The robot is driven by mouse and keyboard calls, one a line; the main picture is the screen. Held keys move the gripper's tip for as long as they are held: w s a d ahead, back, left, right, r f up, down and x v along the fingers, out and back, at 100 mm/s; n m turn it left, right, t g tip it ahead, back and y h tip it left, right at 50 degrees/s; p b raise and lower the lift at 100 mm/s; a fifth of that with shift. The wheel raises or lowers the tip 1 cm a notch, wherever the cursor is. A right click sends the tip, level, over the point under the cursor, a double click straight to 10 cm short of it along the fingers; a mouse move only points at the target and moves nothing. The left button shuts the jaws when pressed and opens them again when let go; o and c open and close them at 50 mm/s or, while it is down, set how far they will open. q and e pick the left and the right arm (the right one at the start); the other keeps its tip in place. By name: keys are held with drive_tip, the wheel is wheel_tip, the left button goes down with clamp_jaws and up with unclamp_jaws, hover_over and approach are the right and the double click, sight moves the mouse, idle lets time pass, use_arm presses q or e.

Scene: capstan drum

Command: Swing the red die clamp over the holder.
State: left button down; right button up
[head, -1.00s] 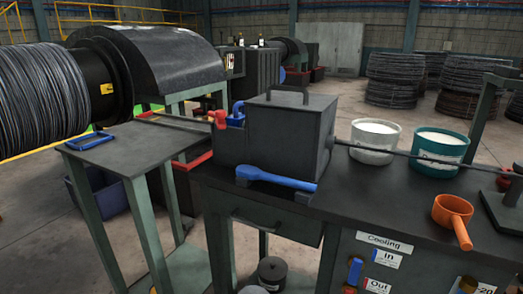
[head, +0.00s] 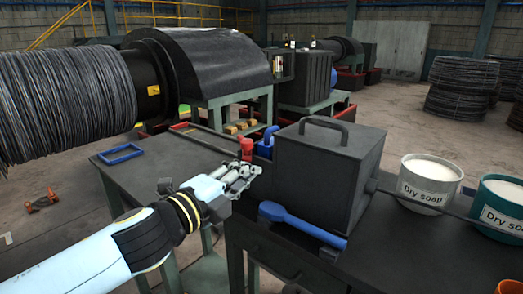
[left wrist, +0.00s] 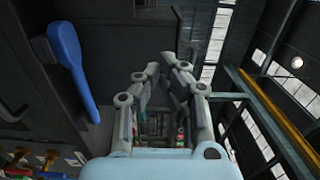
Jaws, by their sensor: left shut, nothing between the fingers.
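The red die clamp (head: 246,148) is a small upright red piece at the left side of the lidded black box (head: 330,178). A blue piece (head: 267,142) stands beside it, against the box. I cannot make out the holder apart from these dark parts. My left gripper (head: 252,170) is just in front of and below the red clamp in the head view, shut and empty. Whether it touches the clamp is not clear. In the left wrist view the gripper's fingers (left wrist: 162,66) point up, and the clamp cannot be made out. My right gripper is not in view.
A blue spoon-like tool (head: 300,225) lies along the box's front; it also shows in the left wrist view (left wrist: 74,75). A blue frame (head: 121,154) lies on the side table. Dry soap tubs (head: 424,185) stand at right. A wire spool (head: 60,105) is at left.

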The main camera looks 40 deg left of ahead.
sight(282, 150)
use_arm(q)
drive_tip(key=w+p, duration=0.4)
drive_tip(key=w, duration=0.5)
drive_tip(key=shift+w+d+r, duration=0.1)
drive_tip(key=shift+w+d, duration=0.05)
drive_tip(key=shift+w, duration=0.25)
drive_tip(key=a, duration=0.2)
drive_tip(key=a+b, duration=0.1)
drive_tip(key=shift+s+a, duration=0.35)
drive_tip(key=shift+a, duration=0.1)
